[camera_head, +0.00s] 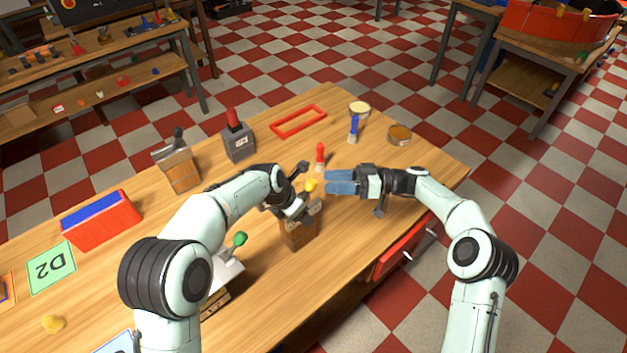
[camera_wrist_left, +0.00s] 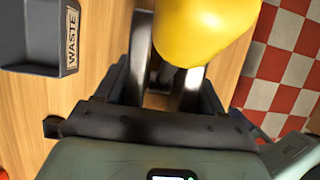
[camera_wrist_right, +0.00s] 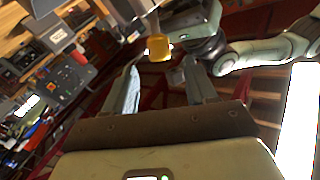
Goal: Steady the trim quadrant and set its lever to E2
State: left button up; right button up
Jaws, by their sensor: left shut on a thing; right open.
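The trim quadrant (camera_head: 298,237) appears to be the wooden block with a yellow-knobbed lever near the table's front edge. Its yellow knob (camera_head: 311,185) stands above the block and fills the top of the left wrist view (camera_wrist_left: 200,28). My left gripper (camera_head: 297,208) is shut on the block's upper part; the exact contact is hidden. My right gripper (camera_head: 328,182) is open, its blue fingers pointing left at the knob, just right of it. In the right wrist view the knob (camera_wrist_right: 159,48) shows between and beyond the fingertips. I cannot read the lever's setting or the E2 mark.
A green-knobbed lever unit (camera_head: 237,240) stands left of my left gripper. A red-levered grey box (camera_head: 238,141) and wooden lever box (camera_head: 180,168) stand farther back. A red drawer (camera_head: 400,250) sits below the edge.

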aim_at(316, 181)
jog(key=a, duration=0.5)
jog(key=shift+w+a, duration=0.2)
jog(key=shift+a, duration=0.15)
grip_shut()
